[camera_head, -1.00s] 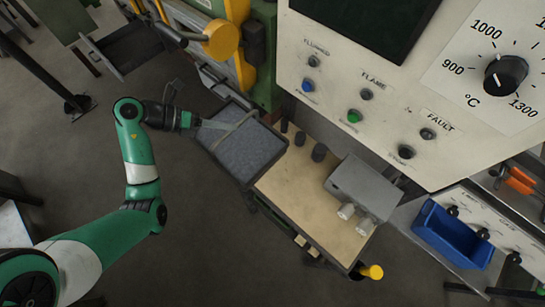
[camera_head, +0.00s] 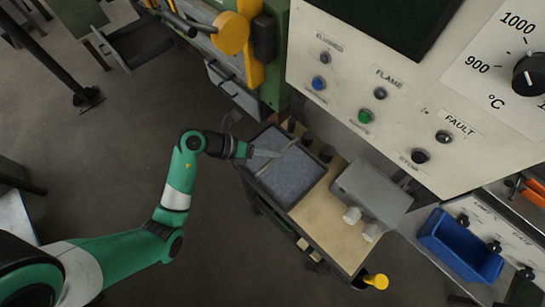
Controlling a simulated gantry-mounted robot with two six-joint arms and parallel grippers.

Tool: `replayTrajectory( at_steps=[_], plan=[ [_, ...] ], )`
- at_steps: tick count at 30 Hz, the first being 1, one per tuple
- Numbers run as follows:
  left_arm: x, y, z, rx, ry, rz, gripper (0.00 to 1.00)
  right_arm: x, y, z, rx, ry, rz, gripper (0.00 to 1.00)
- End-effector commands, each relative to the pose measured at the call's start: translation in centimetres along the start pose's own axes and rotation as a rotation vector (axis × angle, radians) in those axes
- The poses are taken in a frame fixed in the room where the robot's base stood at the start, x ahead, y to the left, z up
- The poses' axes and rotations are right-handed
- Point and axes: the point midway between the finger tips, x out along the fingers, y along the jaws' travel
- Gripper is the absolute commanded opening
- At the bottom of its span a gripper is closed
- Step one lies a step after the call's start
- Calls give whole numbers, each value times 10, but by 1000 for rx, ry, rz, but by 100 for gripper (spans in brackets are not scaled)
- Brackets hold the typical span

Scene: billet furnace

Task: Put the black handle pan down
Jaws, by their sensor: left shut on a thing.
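The pan (camera_head: 293,186) is a dark, square, shallow tray with a grey speckled floor, in the middle of the head view. The pan covers the upper left end of a tan-topped bench (camera_head: 325,222). Whether its underside touches the bench top is hidden. My right gripper is not in view.
Several dark cylinders (camera_head: 327,153) stand along the bench's back edge beside the pan. A grey box (camera_head: 372,190) with two white fittings sits to the right. The control panel (camera_head: 400,125) rises behind. A blue bin (camera_head: 460,245) is at the far right. The bench's lower middle is clear.

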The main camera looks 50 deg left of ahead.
Motion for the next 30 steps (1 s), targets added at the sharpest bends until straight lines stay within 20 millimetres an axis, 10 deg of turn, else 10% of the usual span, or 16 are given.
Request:
replayTrajectory(
  at_steps=[18,19,23,30],
  plan=[
    [21,22,-18,1,-2,-2,0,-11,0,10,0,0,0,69],
    [21,23,-20,-1,2,1,21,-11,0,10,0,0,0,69],
    [21,23,-20,-1,2,1,45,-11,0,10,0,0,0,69],
    [21,23,-20,-1,1,1,46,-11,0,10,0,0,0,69]
  ],
)
